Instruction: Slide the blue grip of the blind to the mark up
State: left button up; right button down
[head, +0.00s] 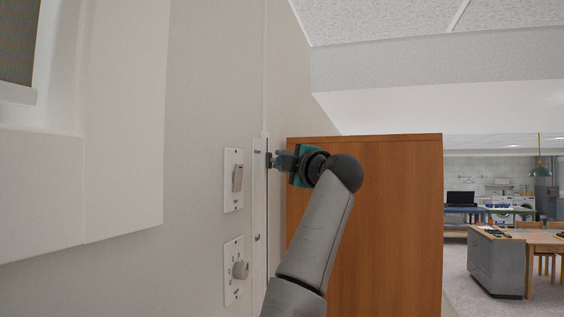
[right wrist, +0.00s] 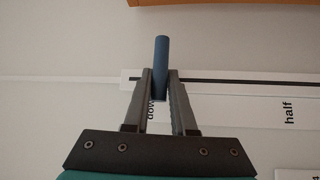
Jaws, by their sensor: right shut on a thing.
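The blue grip (right wrist: 162,52) is a small round peg that stands out from a white strip. In the right wrist view the strip (right wrist: 225,84) has a dark slot and the words "down", partly covered, and "half". In the head view the strip (head: 259,215) runs upright on the wall. My right gripper (head: 272,160) is at the strip's upper part, shut on the blue grip beside the word "down". The fingers hide part of that word, and no "up" mark can be read. My left gripper is out of view.
Left of the strip are a switch plate (head: 233,181) and a dial plate (head: 234,271) on the wall. A brown wooden cabinet (head: 385,215) stands close on the right. A window frame (head: 120,130) is at the far left. A desk (head: 497,258) stands far off.

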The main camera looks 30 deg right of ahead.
notch_tip(320, 180, down, 38)
jog(key=b, duration=2.2)
jog(key=shift+r, duration=0.15)
jog(key=c, duration=1.1)
grip_release()
jog(key=o, duration=0.3)
jog(key=shift+o, duration=0.2)
jog(key=shift+r, duration=0.1)
jog(key=shift+s, duration=0.15)
